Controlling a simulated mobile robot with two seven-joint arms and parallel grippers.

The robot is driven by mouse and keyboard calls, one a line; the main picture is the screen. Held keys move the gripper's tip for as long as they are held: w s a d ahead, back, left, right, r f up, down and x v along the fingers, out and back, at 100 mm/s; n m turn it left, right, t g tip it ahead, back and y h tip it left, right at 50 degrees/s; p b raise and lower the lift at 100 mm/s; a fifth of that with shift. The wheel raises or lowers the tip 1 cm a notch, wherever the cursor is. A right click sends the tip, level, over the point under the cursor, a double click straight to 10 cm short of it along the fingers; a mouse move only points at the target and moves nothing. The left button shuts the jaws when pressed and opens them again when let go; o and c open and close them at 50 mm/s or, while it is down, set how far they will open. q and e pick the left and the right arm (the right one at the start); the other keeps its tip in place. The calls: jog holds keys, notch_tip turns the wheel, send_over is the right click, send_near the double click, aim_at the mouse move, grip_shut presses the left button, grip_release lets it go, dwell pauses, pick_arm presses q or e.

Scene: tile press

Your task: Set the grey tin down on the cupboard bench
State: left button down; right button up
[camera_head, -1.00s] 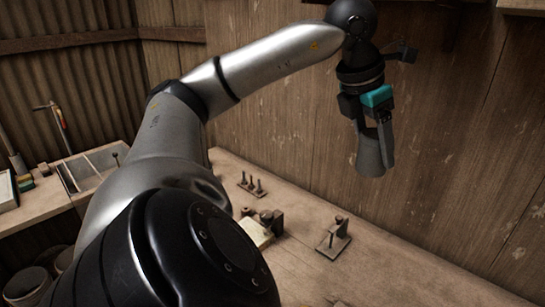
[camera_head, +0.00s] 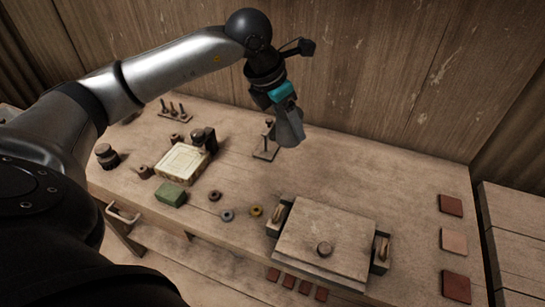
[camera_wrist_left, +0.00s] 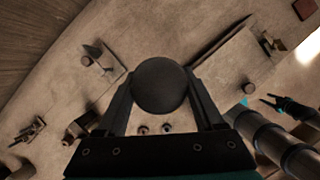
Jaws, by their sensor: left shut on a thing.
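The grey tin (camera_head: 288,128) is a smooth, tapered grey cup shape. My left gripper (camera_head: 284,108) is shut on it and holds it slightly tilted above the back of the long wooden bench (camera_head: 345,170). In the left wrist view the tin (camera_wrist_left: 160,86) shows as a dark round disc between the two fingers. I cannot tell its exact height above the bench. No frame shows clearly which surface is the cupboard bench.
A pale tile in a frame (camera_head: 182,163), a green block (camera_head: 171,194) and small rings lie left. A press board (camera_head: 325,235) and red tiles (camera_head: 451,205) lie right. Bench at back right is clear.

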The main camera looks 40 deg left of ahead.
pick_arm(q)
notch_tip(320, 180, down, 17)
jog(key=shift+f+b, duration=0.1)
jog(key=shift+b, duration=0.35)
jog(key=shift+f, duration=0.2)
jog(key=shift+c, duration=1.4)
grip_release()
jog(key=shift+r, duration=0.25)
jog(key=v, duration=1.2)
jog(key=shift+p, duration=0.4)
jog(key=shift+f, duration=0.1)
